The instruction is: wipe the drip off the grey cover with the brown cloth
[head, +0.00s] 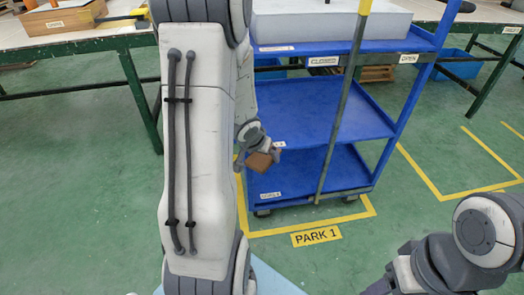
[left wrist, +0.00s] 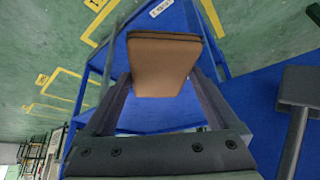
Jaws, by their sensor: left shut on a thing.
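My left gripper (head: 268,152) is shut on the brown cloth (head: 258,162), beside the left side of the blue cart. In the left wrist view the folded brown cloth (left wrist: 163,65) sits between the two fingers, with blue cart surfaces behind it. A light grey slab-like cover (head: 330,24) lies on the cart's top, above and away from the cloth. I see no drip on its visible part; my left arm hides some of the view. My right gripper (head: 378,288) is at the bottom edge, partly cut off, its jaws unclear.
The blue cart (head: 335,110) has open shelves, labels and an upright pole (head: 338,120) at its front. It stands by yellow floor lines and a "PARK 1" sign (head: 316,236). A green-legged table (head: 80,42) holds a wooden box (head: 60,18). Green floor is clear in front.

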